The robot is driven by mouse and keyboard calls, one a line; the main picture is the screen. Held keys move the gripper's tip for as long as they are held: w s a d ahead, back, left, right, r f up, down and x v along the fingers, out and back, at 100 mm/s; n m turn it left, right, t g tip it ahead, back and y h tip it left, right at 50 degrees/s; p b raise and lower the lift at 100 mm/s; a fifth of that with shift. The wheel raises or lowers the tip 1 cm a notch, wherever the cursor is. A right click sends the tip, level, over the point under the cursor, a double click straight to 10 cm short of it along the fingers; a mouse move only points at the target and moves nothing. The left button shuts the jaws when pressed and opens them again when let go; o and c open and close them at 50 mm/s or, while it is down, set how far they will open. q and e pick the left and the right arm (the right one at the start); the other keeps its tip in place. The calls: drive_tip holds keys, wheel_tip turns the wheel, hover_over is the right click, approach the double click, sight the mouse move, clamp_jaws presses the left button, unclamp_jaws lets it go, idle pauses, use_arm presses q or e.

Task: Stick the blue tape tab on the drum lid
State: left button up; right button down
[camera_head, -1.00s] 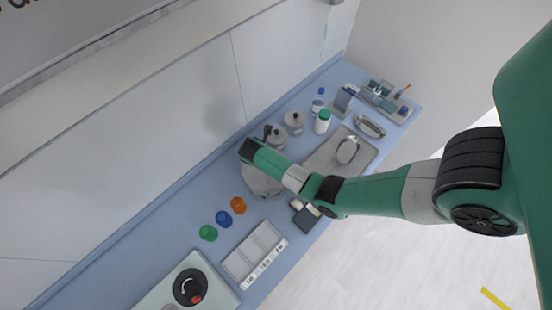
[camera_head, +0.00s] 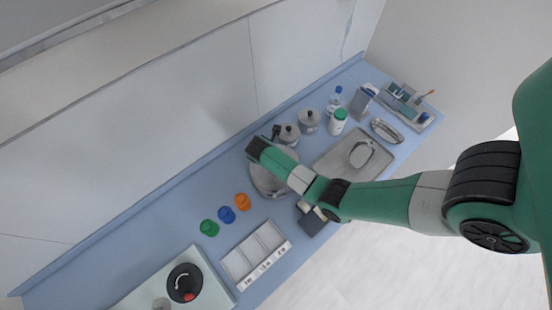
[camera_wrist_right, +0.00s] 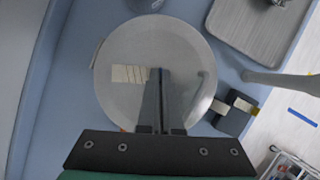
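The drum is a round metal vessel with a grey lid (camera_head: 266,181) on the blue counter, partly hidden by my right arm in the head view. In the right wrist view the round lid (camera_wrist_right: 185,45) has several beige strips (camera_wrist_right: 128,73) side by side on it. My right gripper (camera_wrist_right: 161,70) is over the lid, just right of these strips. Its two fingers look closed together; I cannot make out a tab between them. In the head view, its black end (camera_head: 256,146) is at the drum's upper left. I cannot identify the blue tape tab. My left gripper is out of view.
A dark block (camera_wrist_right: 229,121) with pale pieces sits beside the drum. Green (camera_head: 209,228), blue (camera_head: 226,214) and orange (camera_head: 242,201) items and a compartment tray (camera_head: 236,265) stand left. A metal tray (camera_head: 330,166), lidded pots and a white bottle (camera_head: 338,122) stand right.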

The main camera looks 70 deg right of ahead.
drive_tip(key=shift+f, duration=0.5)
drive_tip(key=c, duration=1)
unclamp_jaws()
drive_tip(key=shift+r, duration=0.1)
drive_tip(key=s+p+v, duration=0.1)
drive_tip(key=v, duration=1)
drive_tip(key=shift+w+r+p, duration=0.25)
drive_tip(key=shift+w+p, duration=0.1)
drive_tip(key=shift+w, duration=0.15)
drive_tip(key=shift+a, duration=0.1)
